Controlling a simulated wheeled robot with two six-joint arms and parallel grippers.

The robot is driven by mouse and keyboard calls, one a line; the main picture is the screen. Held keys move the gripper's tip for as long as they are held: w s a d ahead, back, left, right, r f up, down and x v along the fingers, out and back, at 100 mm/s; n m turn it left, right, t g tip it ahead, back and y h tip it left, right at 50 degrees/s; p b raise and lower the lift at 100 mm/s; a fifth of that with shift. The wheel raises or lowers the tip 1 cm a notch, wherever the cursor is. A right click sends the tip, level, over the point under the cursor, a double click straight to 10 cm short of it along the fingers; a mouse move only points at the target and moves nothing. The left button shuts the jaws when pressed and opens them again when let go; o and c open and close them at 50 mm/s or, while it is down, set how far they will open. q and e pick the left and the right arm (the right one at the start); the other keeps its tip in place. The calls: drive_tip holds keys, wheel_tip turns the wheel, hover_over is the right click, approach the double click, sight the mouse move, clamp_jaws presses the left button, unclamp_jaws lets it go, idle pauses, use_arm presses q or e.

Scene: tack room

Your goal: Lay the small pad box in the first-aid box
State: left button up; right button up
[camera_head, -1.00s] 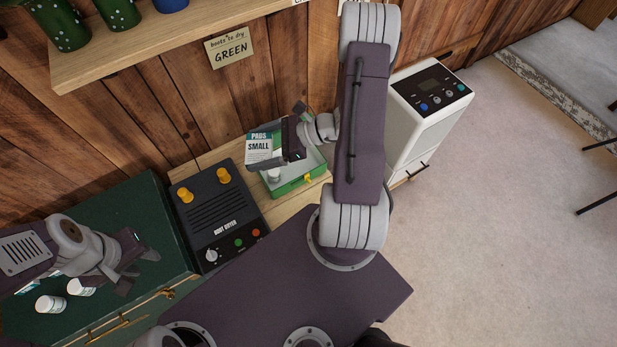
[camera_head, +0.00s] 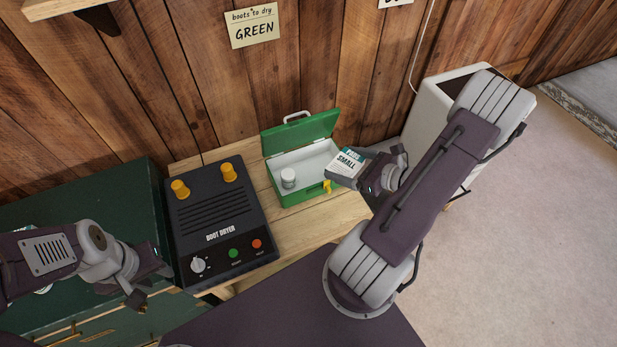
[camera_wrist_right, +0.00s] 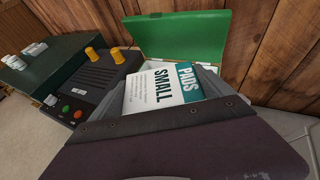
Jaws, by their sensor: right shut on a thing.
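The small pad box (camera_head: 345,165), white and teal with "PADS SMALL" on it, is held by my right gripper (camera_head: 364,172) at the right side of the first-aid box. It also fills the middle of the right wrist view (camera_wrist_right: 162,88). In the right wrist view the pad box hides much of the first-aid box (camera_wrist_right: 180,38). My left gripper (camera_head: 150,283) is over the green cabinet; its fingers look apart and empty.
A black boot dryer (camera_head: 218,222) with yellow knobs stands left of the first-aid box on the wooden bench (camera_head: 290,235). A white appliance (camera_head: 425,110) stands to the right. A plank wall is close behind.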

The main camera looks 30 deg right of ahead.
drive_tip(key=shift+s+d+r+m+h, duration=0.25)
drive_tip(key=shift+s+d, duration=0.1)
drive_tip(key=shift+d, duration=0.15)
drive_tip(key=shift+s+d+r+m+h, duration=0.2)
drive_tip(key=shift+s+d+m+h, duration=0.1)
drive_tip(key=shift+d, duration=0.15)
drive_tip(key=shift+f, duration=0.1)
use_arm(q)
drive_tip(key=shift+f+b, duration=3.25)
drive_tip(key=shift+b, duration=0.35)
use_arm(e)
drive_tip(key=w+f, duration=1.1)
drive_tip(key=f, duration=0.1)
drive_tip(key=shift+w+a, duration=0.2)
drive_tip(key=shift+w, duration=0.15)
drive_tip(key=o, duration=1.1)
drive_tip(key=shift+f, duration=0.1)
use_arm(q)
wheel_tip(320, 180, up, 5)
drive_tip(key=p, duration=0.4)
drive_tip(key=shift+f+p, duration=0.2)
drive_tip(key=shift+p, duration=0.15)
use_arm(e)
drive_tip(key=v, duration=1.2)
drive_tip(key=shift+r, duration=0.45)
